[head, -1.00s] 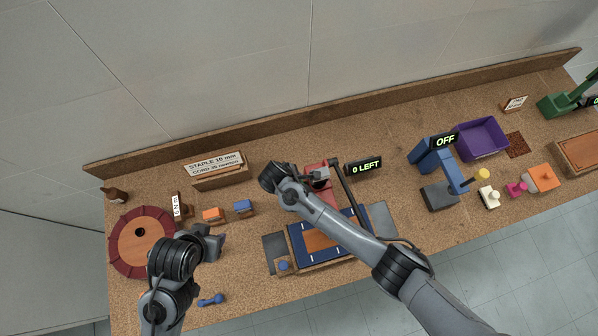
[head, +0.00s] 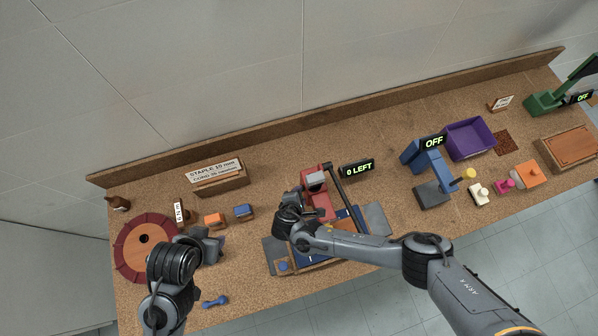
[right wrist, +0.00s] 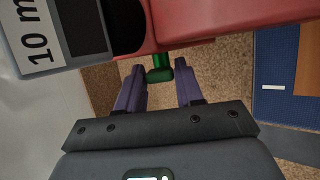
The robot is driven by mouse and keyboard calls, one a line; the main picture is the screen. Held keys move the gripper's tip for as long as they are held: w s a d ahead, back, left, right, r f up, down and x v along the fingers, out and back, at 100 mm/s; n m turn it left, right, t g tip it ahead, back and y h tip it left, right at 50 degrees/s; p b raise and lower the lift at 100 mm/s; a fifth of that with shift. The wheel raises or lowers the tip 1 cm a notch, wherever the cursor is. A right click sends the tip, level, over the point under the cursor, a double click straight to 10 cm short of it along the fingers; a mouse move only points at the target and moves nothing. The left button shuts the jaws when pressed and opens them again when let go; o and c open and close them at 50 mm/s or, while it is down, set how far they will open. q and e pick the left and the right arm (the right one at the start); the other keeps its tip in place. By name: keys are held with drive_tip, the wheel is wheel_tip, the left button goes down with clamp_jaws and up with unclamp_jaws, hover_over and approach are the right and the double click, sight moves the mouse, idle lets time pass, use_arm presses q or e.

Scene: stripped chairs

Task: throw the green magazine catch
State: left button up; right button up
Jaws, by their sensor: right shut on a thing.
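The green magazine catch (right wrist: 158,70) shows in the right wrist view at the lower edge of the red stapler body (right wrist: 190,28). My right gripper (right wrist: 159,84) has its two purple fingers on either side of the catch and is shut on it. In the head view the red stapler (head: 318,204) stands at the middle of the bench, with my right wrist in front of its left side; the catch is hidden there. My left gripper (head: 213,245) hangs over the bench front beside the round red-rimmed wheel (head: 128,257); its jaw state is unclear.
A sign reading "0 LEFT" (head: 358,169) stands right of the stapler. A blue press with an OFF sign (head: 433,142) and a purple bin (head: 470,139) are farther right. Orange (head: 215,220) and blue (head: 243,212) blocks sit left. A blue dumbbell-shaped piece (head: 215,301) lies at the front.

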drive_tip(key=o, duration=1)
drive_tip(key=shift+c, duration=0.2)
drive_tip(key=v, duration=1)
drive_tip(key=shift+s+a+r, duration=0.15)
drive_tip(key=shift+s+r, duration=0.1)
drive_tip(key=shift+r, duration=0.05)
